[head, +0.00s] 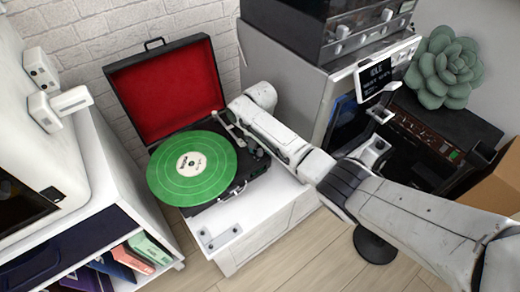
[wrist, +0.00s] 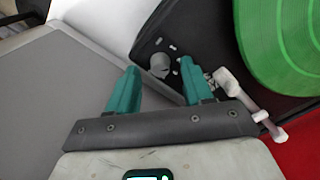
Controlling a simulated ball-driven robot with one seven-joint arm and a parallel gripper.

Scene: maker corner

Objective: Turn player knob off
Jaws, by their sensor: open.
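The record player (head: 222,190) stands open on a low white cabinet, with a green record (head: 190,168) on it. In the wrist view, the green record (wrist: 278,40) is at the upper right. A round grey knob (wrist: 160,63) sits on the player's black deck, with small pale parts beside it. My gripper (wrist: 160,82) is open, its two teal fingers apart. The knob appears just beyond and between the fingertips; I see no contact.
The pale tonearm (wrist: 238,92) is close to the right finger. The red-lined lid (head: 168,85) stands raised behind the record. A grey cabinet (head: 285,80) is right of the player. A white shelf (head: 105,175) with folders is at left.

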